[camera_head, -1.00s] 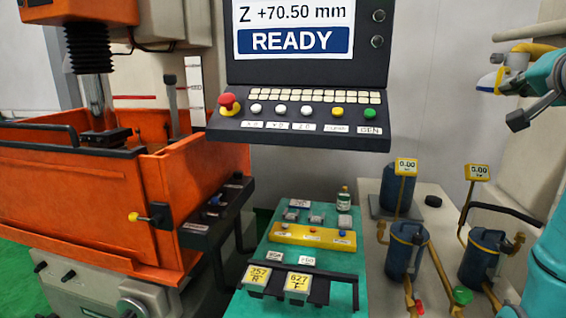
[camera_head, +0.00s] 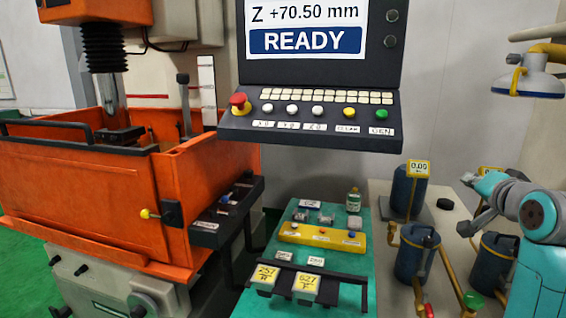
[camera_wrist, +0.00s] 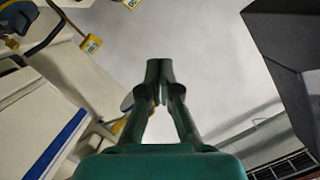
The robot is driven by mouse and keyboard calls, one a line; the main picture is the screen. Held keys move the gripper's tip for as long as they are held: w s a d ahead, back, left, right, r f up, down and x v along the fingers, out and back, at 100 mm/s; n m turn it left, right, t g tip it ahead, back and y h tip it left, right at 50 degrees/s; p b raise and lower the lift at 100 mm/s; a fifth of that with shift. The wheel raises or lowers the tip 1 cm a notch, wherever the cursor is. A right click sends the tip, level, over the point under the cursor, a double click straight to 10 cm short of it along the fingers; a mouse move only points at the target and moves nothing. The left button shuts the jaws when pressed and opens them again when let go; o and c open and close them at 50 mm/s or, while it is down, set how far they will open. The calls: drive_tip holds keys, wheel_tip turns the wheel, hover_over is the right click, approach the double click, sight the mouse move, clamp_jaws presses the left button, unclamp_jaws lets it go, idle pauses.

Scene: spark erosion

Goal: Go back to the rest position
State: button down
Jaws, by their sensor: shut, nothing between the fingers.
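My gripper (camera_head: 468,204) is at the right of the head view, at the end of my teal arm, in front of the pale wall and above the filter bench. In the wrist view, my gripper (camera_wrist: 158,75) has its fingertips together with nothing between them. It is apart from the things around it. No rest mark or stand for the arm shows.
The control panel (camera_head: 310,125) reads READY. The orange tank (camera_head: 90,200) stands at left. A green table (camera_head: 345,270) holds a yellow tray (camera_head: 322,234) and small parts. Blue canisters (camera_head: 416,252) with yellow pipes stand at right, close to my arm. A lamp (camera_head: 528,82) hangs above.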

drive_tip(key=s+a+f+n, duration=0.1)
drive_tip(key=s+a+f, duration=0.2)
drive_tip(key=f, duration=0.7)
drive_tip(key=s+a+f, duration=0.2)
drive_tip(key=a+f, duration=0.2)
drive_tip(key=f, duration=0.5)
drive_tip(key=s+a+f+n, duration=0.1)
drive_tip(key=s+a+f, duration=0.2)
drive_tip(key=f, duration=0.7)
drive_tip(key=s+a+f+n, duration=0.1)
drive_tip(key=s+a+f, duration=0.3)
drive_tip(key=s+f, duration=0.4)
drive_tip(key=s+a+f+n+y, duration=0.1)
drive_tip(key=s+a+f, duration=0.1)
drive_tip(key=s, duration=0.3)
drive_tip(key=s+a+f+n, duration=0.1)
drive_tip(key=s+a+f, duration=0.15)
drive_tip(key=s, duration=0.25)
drive_tip(key=s+a+r+n+y, duration=0.1)
drive_tip(key=s+a+n, duration=0.1)
drive_tip(key=s, duration=1.1)
drive_tip(key=s+a+r+n, duration=0.1)
drive_tip(key=s+a+n, duration=0.1)
drive_tip(key=s, duration=1.2)
drive_tip(key=shift+s+a+r+n+g+y, duration=0.25)
drive_tip(key=shift+a+r+n+g+y, duration=0.05)
drive_tip(key=shift+a+n+g+y, duration=0.1)
